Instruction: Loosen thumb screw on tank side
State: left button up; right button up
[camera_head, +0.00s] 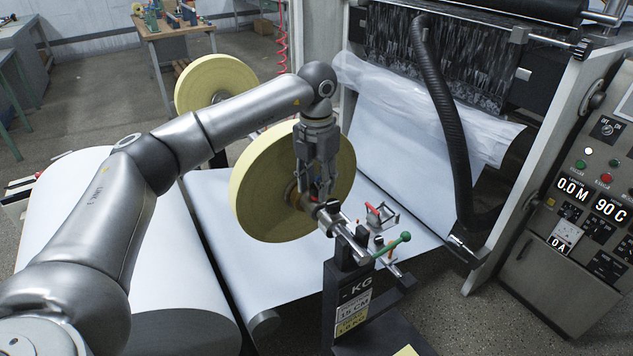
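My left arm comes in from the left, and my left gripper (318,193) points down in front of the yellow roll (262,190). Its fingertips are at the metal shaft end (346,236) that sticks out from the roll on a dark stand. I cannot tell whether they touch it or hold any part of it. Red-handled hardware (374,211) and a green-handled lever (392,245) sit just right of the shaft end. I cannot pick out a thumb screw or a tank for certain. My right gripper is not in view.
A dark stand (343,290) with a KG label stands below the shaft. White paper web (410,130) runs up into the machine behind a black hose (445,110). A control panel (590,200) is at the right. Open floor shows at the upper left.

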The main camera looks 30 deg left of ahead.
aim_at(317, 186)
pick_arm(q)
jog(key=shift+o, duration=0.6)
notch_tip(317, 186, up, 12)
jog(key=shift+f, duration=0.1)
dwell(0.6)
